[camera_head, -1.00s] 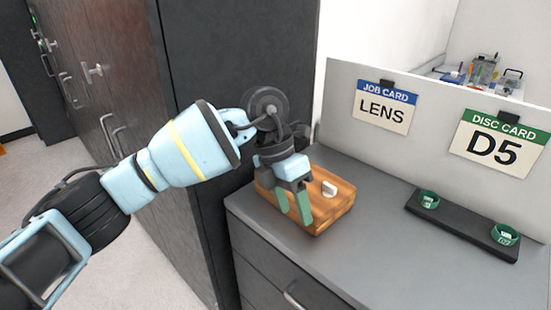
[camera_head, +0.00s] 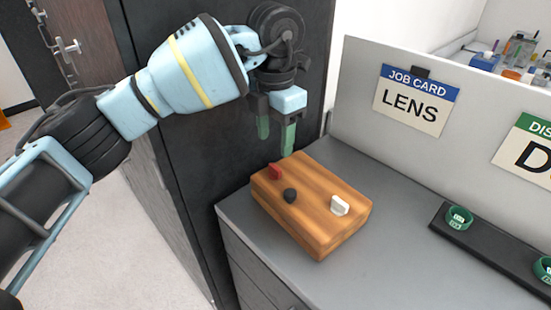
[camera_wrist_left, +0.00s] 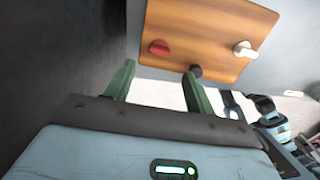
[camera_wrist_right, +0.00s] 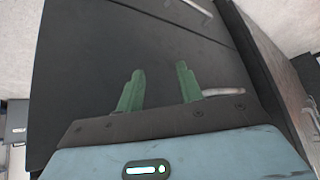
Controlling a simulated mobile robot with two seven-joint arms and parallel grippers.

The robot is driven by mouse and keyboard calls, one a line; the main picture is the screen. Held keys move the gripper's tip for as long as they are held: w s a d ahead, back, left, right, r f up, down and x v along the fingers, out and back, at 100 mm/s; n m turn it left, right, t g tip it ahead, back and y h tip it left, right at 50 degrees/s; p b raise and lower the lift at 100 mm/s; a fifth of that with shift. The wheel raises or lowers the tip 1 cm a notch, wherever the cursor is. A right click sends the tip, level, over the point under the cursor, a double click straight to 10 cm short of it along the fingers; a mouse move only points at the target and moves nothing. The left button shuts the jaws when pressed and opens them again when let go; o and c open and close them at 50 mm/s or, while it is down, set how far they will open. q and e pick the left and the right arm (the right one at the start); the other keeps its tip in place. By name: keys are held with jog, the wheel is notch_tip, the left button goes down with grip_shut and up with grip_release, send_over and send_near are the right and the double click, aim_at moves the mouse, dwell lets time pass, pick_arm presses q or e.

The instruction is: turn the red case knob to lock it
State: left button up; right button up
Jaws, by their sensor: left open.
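The wooden case (camera_head: 312,190) sits on the grey counter near its left end. On its top are a red knob (camera_head: 275,171), a black knob (camera_head: 290,195) and a white knob (camera_head: 339,205). My left gripper (camera_head: 275,142) is open and empty, above the red-knob end of the case. In the left wrist view the red knob (camera_wrist_left: 159,48) shows ahead of the gap between the green fingers, apart from them. The black knob (camera_wrist_left: 195,71) is beside the right fingertip there. My right gripper (camera_wrist_right: 160,76) is open and empty before dark drawer fronts.
A dark cabinet (camera_head: 235,150) stands close on the left. A panel with a LENS job card (camera_head: 418,100) and a partly cut-off disc card backs the counter (camera_head: 385,255). A black holder with green rings (camera_head: 459,217) lies right.

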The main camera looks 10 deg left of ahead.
aim_at(275, 166)
pick_arm(q)
notch_tip(275, 166, down, 6)
jog(key=shift+w, duration=0.1)
jog(key=shift+f, duration=0.55)
pick_arm(e)
jog(key=shift+w+r, duration=0.2)
jog(key=shift+w, duration=0.3)
pick_arm(q)
jog(key=c, duration=1)
pick_arm(e)
jog(key=shift+s, duration=0.3)
